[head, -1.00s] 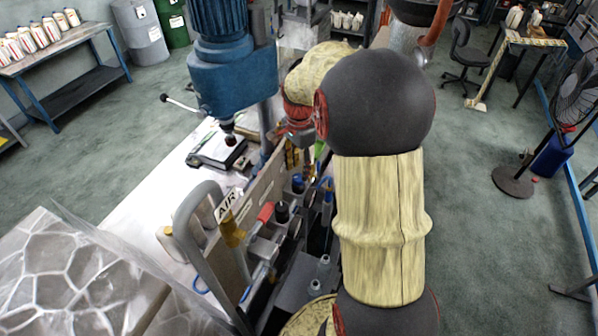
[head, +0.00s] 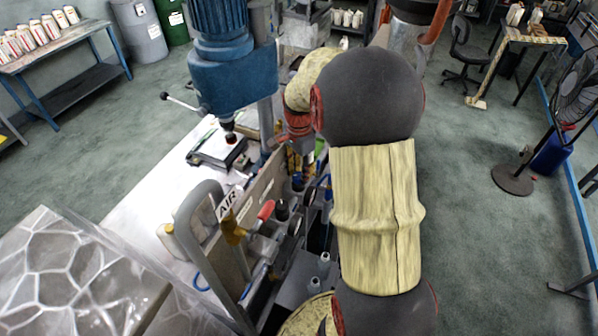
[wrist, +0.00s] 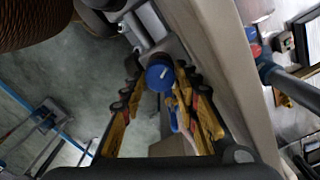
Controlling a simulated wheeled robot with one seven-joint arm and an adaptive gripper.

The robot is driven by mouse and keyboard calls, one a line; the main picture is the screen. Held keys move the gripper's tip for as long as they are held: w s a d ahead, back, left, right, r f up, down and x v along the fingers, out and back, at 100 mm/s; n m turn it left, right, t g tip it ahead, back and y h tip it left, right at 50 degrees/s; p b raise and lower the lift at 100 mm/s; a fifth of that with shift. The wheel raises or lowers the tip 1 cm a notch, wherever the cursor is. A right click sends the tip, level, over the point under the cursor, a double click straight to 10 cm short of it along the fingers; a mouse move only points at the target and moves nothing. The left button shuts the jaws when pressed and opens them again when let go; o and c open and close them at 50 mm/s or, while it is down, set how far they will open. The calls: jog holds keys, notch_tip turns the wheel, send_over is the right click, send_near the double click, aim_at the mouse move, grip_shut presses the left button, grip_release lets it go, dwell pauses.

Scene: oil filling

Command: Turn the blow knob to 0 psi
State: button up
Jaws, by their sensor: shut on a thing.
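A blue knob (wrist: 160,76) with a pale mark on its face shows in the wrist view, in front of a grey metal fitting. My gripper (wrist: 158,70) has its yellow-and-black fingers on either side of this knob and is shut on it. In the head view my gripper (head: 299,160) is at the far part of the air panel (head: 262,190), pointing down. My arm and gripper largely hide the held knob there. I cannot read a label or a psi value on it.
On the panel, nearer than my gripper, are a black knob (head: 282,209), a red-handled valve (head: 265,210) and an AIR sign (head: 229,203). A metal tube frame (head: 186,220) edges the panel. A blue drill-like machine (head: 232,75) stands to the left.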

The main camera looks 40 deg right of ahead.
jog(key=shift+c, duration=1.3)
jog(key=n+b, duration=0.1)
jog(key=n, duration=0.3)
jog(key=n+b, duration=0.1)
jog(key=n, duration=0.5)
jog(key=shift+w+b, duration=0.1)
jog(key=shift+b, duration=0.2)
jog(key=n+b, duration=0.1)
jog(key=n, duration=0.4)
jog(key=shift+n, duration=0.4)
jog(key=n, duration=0.5)
jog(key=shift+a+n+b, duration=0.1)
jog(key=shift+n+b, duration=0.2)
jog(key=o, duration=0.9)
